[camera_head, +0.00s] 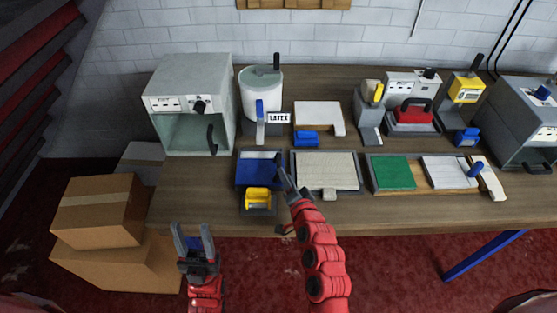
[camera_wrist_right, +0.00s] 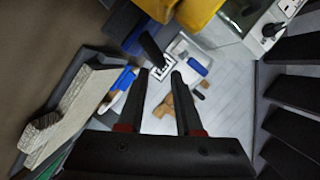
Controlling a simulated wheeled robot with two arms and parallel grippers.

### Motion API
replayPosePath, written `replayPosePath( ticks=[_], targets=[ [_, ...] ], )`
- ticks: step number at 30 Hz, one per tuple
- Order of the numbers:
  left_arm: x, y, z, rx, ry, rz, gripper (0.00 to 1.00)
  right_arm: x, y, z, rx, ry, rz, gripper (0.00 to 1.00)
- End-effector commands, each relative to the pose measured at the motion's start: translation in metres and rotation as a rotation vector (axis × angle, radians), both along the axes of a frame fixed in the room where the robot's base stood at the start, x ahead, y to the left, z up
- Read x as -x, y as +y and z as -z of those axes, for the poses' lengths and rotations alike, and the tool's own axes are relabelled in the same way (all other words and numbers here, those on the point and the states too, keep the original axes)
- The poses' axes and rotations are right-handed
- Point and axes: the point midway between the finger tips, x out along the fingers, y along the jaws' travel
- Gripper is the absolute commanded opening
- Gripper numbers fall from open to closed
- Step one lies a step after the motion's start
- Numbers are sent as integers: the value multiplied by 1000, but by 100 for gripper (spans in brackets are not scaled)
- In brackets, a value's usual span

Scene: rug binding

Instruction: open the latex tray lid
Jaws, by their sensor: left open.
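A white canister with a grey round lid (camera_head: 262,73) stands at the back of the bench, with a LATEX label (camera_head: 279,118) at its lower right. A shallow blue-and-dark tray (camera_head: 256,170) lies in front, with a yellow piece (camera_head: 258,197) at its near edge; I cannot tell whether its blue surface is a lid. My right gripper (camera_head: 286,184) is over the tray's right edge. My left gripper (camera_head: 193,236) is open and empty before the bench.
A beige rug piece in a grey frame (camera_head: 310,172) lies right of the right gripper. A white panel with a blue block (camera_head: 318,114) is behind it. A green sheet (camera_head: 393,172) lies further right. A grey open-front cabinet (camera_head: 180,133) stands left. Cardboard boxes (camera_head: 98,211) are on the floor.

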Motion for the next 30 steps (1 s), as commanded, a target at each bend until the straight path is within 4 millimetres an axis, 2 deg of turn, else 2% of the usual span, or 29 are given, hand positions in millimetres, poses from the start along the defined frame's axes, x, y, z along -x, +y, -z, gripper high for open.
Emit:
replayPosePath(
  ticks=[9, 15, 21, 29, 30],
  targets=[
    [0, 0, -20, 0, 0, 0, 50, -45, 14, 8, 3, 2, 0, 34],
    [0, 0, -24, 0, 0, 0, 50, -61, 20, 15, 2, 4, -2, 34],
    [0, 0, -26, 0, 0, 0, 50, -69, 21, 15, 1, -1, 1, 34],
    [0, 0, -25, 0, 0, 0, 50, -69, 21, 16, 1, 0, 1, 34],
    [0, 0, -25, 0, 0, 0, 50, -69, 21, 16, 1, 0, 1, 27]
  ],
)
